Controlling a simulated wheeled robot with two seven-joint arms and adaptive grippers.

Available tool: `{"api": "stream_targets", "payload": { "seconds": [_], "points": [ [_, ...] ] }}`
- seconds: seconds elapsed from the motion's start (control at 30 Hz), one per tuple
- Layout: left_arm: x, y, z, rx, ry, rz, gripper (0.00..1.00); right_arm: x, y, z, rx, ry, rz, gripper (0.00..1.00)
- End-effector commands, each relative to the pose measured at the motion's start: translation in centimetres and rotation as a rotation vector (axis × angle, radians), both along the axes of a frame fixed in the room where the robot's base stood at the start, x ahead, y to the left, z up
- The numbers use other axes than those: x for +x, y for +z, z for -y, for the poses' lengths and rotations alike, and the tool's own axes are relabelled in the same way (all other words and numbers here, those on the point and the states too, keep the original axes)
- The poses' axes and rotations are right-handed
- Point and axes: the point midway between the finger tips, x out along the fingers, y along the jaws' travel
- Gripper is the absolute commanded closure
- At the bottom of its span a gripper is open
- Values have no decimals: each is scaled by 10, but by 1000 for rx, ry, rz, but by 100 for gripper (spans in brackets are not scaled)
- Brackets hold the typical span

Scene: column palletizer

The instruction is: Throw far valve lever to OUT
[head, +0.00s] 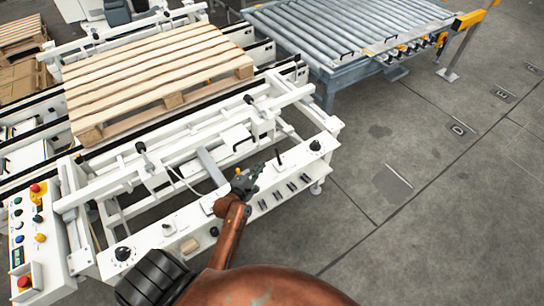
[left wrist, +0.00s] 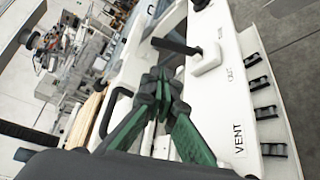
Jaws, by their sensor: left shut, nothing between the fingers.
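The far valve lever (head: 278,158) is a short black handle on a white base, on the white front beam of the machine. In the left wrist view the lever (left wrist: 177,46) stands just beyond the fingertips, its handle sticking out to the left from its base. An OUT label (left wrist: 230,75) is beside the base and another small label is above it. Which position the lever is in I cannot tell. My left gripper (head: 246,181) is shut and empty, left of and nearer than the lever, apart from it. In the left wrist view its green-and-black fingers (left wrist: 160,84) are together. My right gripper is out of view.
A second lever (head: 168,229) and black knobs (head: 315,146) sit on the same beam. A wooden pallet (head: 160,75) lies behind on the machine. A roller conveyor (head: 350,35) stands beyond. The floor at right is clear.

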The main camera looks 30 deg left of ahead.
Motion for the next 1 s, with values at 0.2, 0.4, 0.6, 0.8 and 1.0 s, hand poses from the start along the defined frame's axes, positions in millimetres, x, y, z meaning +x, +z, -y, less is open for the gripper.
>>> {"api": "stream_targets", "payload": {
  "seconds": [0.2,0.4,0.6,0.8,1.0],
  "points": [
    [24,-6,-2,2,-1,0,100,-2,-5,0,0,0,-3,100],
    [59,-14,-6,2,-1,-1,100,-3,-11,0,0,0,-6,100],
    [86,-20,-9,3,-1,-1,100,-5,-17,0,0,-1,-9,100],
    [96,-22,-10,2,0,-2,100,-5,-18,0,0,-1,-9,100],
    [96,-21,-10,2,0,-2,100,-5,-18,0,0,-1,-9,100]
  ]
}}
